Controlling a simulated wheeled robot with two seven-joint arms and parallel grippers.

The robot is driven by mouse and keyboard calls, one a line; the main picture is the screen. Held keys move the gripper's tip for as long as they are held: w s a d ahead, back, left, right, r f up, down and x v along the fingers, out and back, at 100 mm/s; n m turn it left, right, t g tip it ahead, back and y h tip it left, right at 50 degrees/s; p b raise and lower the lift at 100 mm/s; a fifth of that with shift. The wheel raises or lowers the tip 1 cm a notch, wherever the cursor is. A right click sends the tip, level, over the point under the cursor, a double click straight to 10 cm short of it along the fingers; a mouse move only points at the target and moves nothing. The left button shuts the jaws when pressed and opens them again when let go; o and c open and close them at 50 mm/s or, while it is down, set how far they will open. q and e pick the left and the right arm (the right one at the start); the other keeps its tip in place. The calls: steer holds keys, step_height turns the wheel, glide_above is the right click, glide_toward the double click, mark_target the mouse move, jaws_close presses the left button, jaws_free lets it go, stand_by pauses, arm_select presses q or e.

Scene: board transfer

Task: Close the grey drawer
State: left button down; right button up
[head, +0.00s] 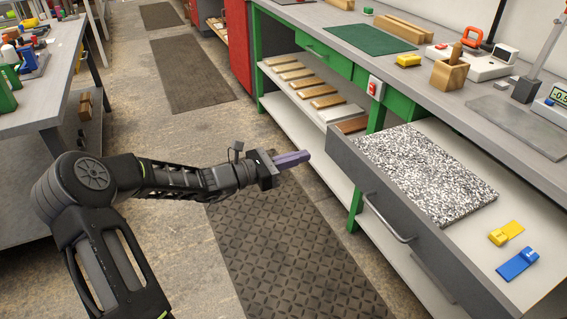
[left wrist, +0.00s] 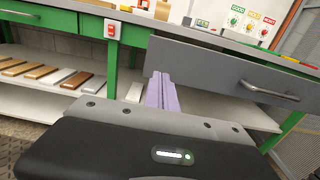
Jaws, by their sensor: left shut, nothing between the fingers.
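The grey drawer (head: 372,192) is pulled out from the workbench on the right in the head view. A metal bar handle (head: 386,219) is on its front. A speckled board (head: 425,172), a yellow clip (head: 506,233) and a blue clip (head: 517,264) lie inside. My left gripper (head: 304,157) is shut and empty, its purple fingers pointing at the drawer's far front corner, just short of it. In the left wrist view the fingers (left wrist: 161,92) show in front of the drawer front (left wrist: 215,70), left of the handle (left wrist: 270,89). Whether they touch it is unclear. My right gripper is not in view.
The benchtop holds a green mat (head: 371,39), a wooden block holder (head: 450,75) and a grey plate (head: 515,125). Several boards lie on the shelf (head: 300,107) below. A dark floor mat (head: 290,250) lies before the bench. Another table (head: 40,110) stands left.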

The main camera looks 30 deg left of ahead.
mark_target(331, 147)
arm_select(q)
steer(key=x, duration=0.6)
steer(key=shift+w+d, duration=0.25)
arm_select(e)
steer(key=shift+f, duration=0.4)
arm_select(q)
steer(key=shift+b, duration=0.3)
